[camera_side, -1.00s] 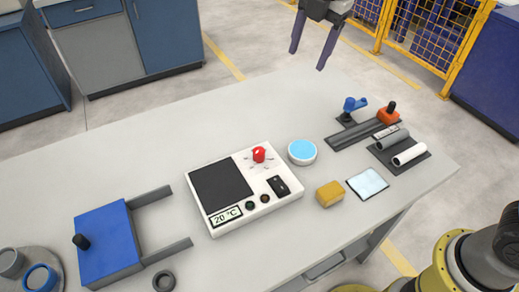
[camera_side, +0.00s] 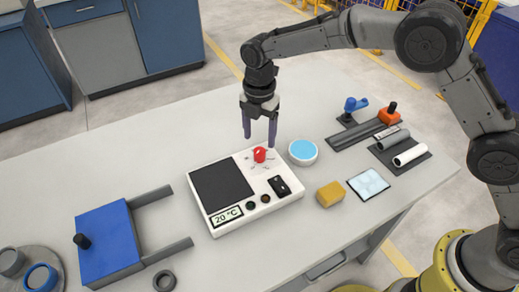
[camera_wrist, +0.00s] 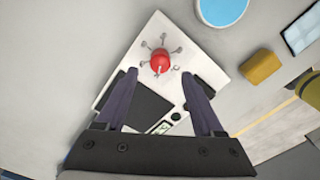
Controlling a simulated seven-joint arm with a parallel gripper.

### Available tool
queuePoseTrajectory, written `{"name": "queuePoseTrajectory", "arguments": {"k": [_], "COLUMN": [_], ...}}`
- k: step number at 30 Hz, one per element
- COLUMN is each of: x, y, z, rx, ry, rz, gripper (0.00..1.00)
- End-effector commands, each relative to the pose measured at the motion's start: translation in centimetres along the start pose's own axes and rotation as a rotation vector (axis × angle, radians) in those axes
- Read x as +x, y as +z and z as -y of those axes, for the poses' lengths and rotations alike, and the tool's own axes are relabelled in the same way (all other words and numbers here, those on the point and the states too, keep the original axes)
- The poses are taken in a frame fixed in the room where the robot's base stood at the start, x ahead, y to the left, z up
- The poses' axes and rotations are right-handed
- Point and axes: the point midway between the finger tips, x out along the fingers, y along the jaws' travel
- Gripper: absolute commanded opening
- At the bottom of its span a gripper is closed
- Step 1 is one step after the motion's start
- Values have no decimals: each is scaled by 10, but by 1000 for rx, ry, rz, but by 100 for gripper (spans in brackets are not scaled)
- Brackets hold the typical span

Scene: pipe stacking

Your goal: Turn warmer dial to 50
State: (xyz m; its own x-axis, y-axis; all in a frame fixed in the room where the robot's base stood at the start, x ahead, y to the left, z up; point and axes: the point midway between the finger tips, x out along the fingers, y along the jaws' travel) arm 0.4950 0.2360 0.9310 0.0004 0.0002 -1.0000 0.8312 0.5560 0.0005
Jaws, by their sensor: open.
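The warmer (camera_side: 264,212) is a white box with a black plate (camera_side: 222,187) on its left part. Its display (camera_side: 226,215) reads 20 °C. The red dial (camera_side: 260,155) sits at its upper right with small marks around it. My gripper (camera_side: 260,143) is open and empty, above and just behind the dial. In the wrist view the red dial (camera_wrist: 160,61) lies ahead of and between the two fingers, with a pale pointer line on it. My gripper (camera_wrist: 164,78) shows its fingers apart, not touching the dial.
A black switch (camera_side: 278,186) and two small round buttons sit on the warmer's front right. A blue-topped round dish (camera_side: 302,152) stands close to its right. A yellow sponge-like block (camera_side: 329,194), a pale blue pad (camera_side: 368,184) and pipes (camera_side: 409,155) lie further right. A blue block with rails (camera_side: 106,241) is left.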

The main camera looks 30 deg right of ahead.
Motion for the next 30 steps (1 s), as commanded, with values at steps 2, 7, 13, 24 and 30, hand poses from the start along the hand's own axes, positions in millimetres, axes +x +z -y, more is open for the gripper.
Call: {"name": "queuePoseTrajectory", "arguments": {"k": [2, 7, 13, 24, 30], "x": [17, 43, 58, 61, 60], "y": [0, 0, 0, 0, 0], "z": [1, 1, 0, 0, 0], "rx": [0, 0, 1, 0, 0], "ry": [-6, -4, -1, 0, 0], "rz": [-1, -1, 0, 0, 0], "gripper": [69, 69, 69, 62, 26]}}
